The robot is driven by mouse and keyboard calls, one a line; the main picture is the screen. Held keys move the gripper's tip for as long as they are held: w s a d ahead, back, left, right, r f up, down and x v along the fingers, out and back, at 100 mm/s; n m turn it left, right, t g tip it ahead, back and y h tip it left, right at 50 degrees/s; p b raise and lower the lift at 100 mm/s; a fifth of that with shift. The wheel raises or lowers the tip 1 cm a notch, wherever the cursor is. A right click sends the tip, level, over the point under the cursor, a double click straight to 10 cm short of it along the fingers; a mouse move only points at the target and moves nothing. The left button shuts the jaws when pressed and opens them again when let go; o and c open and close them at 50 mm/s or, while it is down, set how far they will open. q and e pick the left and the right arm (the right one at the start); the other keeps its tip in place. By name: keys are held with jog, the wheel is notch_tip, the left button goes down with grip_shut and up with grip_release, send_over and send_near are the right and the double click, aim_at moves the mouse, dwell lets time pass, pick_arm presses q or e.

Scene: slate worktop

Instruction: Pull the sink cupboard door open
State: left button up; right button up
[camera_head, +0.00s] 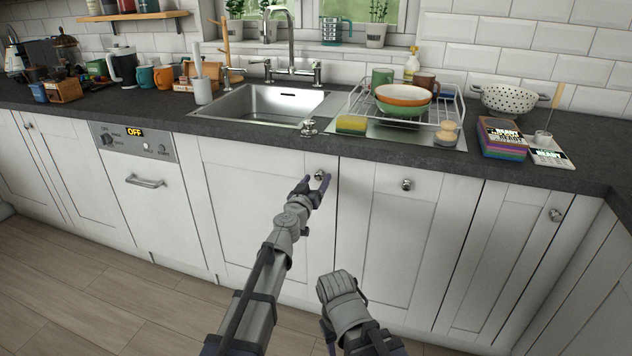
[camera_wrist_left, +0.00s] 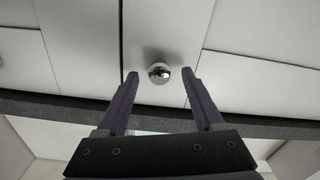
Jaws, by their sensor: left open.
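The white sink cupboard door (camera_head: 245,195) is closed under the sink. Its round metal knob (camera_head: 319,176) is near the top right corner of the door. My left gripper (camera_head: 316,184) is open at the knob, with a dark finger on each side. In the left wrist view the shiny knob (camera_wrist_left: 159,73) shows between and slightly beyond the fingertips of the left gripper (camera_wrist_left: 161,75), with a gap on both sides. Part of my right arm shows low in the head view; its fingers cannot be made out.
The slate worktop (camera_head: 395,157) runs above the doors, with the steel sink (camera_head: 265,105) and a dish rack (camera_head: 440,112) on it. A dishwasher (camera_head: 150,185) adjoins the door on the left, another cupboard door (camera_head: 385,230) on the right. The wooden floor (camera_head: 70,290) is clear at left.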

pick_arm(q)
grip_shut()
dwell(0.6)
dwell(0.8)
